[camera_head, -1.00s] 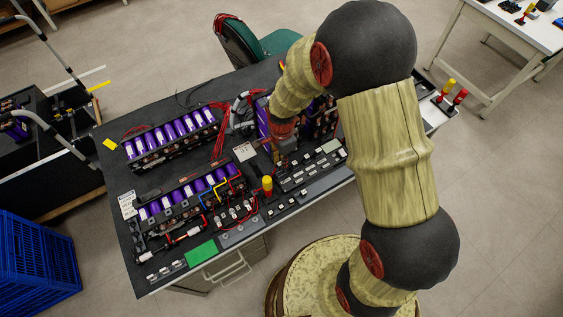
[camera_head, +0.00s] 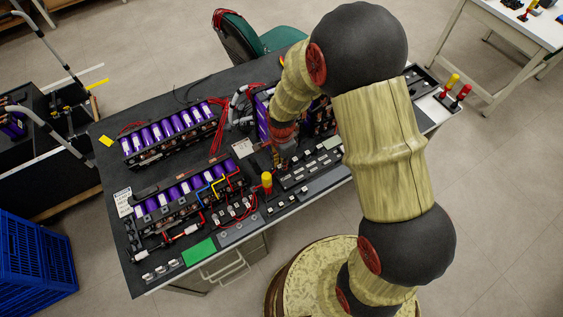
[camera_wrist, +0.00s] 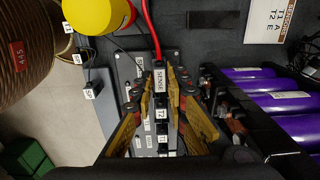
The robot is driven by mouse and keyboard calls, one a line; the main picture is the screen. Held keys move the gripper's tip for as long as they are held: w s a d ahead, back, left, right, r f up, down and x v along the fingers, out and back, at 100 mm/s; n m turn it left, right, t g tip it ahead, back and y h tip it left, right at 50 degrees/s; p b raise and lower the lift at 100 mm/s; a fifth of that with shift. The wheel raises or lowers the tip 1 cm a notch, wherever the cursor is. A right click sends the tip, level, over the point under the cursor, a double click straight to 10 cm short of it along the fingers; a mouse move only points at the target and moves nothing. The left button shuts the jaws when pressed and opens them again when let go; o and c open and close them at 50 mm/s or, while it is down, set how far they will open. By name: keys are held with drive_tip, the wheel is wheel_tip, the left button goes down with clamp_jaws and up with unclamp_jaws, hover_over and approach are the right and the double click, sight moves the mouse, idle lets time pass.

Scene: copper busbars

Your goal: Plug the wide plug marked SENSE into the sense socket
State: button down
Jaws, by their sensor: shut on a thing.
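In the wrist view, the plug marked SENSE (camera_wrist: 160,81) is between my gripper's fingertips (camera_wrist: 161,90), which are shut on it. A red cable runs up from its far end. Small plugs labelled T2 (camera_wrist: 161,113) and T1 (camera_wrist: 163,152) show below it in line, between the fingers. In the head view, my gripper (camera_head: 279,160) points down over the middle of the bench, at the left end of a dark row of labelled parts (camera_head: 307,170). I cannot pick out the sense socket in either view; the fingers hide part of the area.
Purple battery modules (camera_head: 170,136) stand on the bench left of my gripper; one fills the right of the wrist view (camera_wrist: 252,88). A yellow-and-red knob (camera_head: 267,182) stands close by my gripper, large in the wrist view (camera_wrist: 92,14). A green pad (camera_head: 198,251) lies at the front.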

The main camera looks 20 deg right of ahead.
drive_tip(key=shift+f, duration=0.25)
drive_tip(key=c, duration=1.7)
unclamp_jaws()
drive_tip(key=shift+r, duration=0.15)
drive_tip(key=shift+r+p, duration=2.2)
drive_tip(key=shift+r, duration=0.7)
